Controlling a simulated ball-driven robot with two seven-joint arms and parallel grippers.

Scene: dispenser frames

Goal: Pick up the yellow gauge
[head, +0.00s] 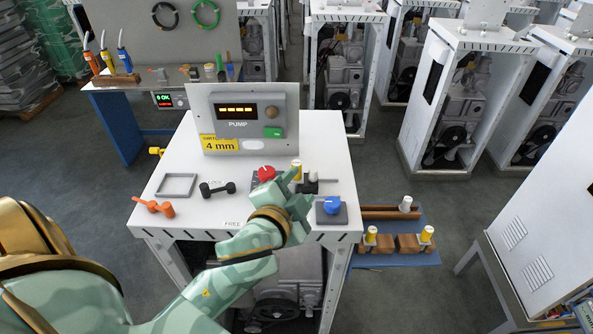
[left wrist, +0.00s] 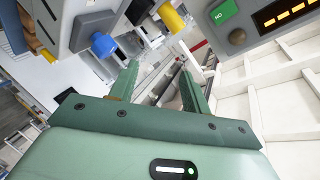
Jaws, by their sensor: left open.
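A small yellow-and-white upright cylinder (head: 297,165), which looks like the yellow gauge, stands on the white tabletop just beyond my left gripper (head: 300,186). In the left wrist view a yellow cylinder (left wrist: 172,18) shows at the top beside a dark block, apart from the fingers. Two similar yellow pieces with white tops, one left (head: 371,234) and one right (head: 427,234), stand on a lower blue shelf. My left gripper is open, also in the left wrist view (left wrist: 160,85), with nothing seen held between its fingers. In the head view it partly hides the dark block.
A red knob (head: 266,173) and a blue knob (head: 332,205) stand close on either side of the gripper. The pump panel (head: 245,118) rises behind. A black dumbbell-shaped piece (head: 217,190), grey frame (head: 176,186) and orange piece (head: 154,207) lie at left.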

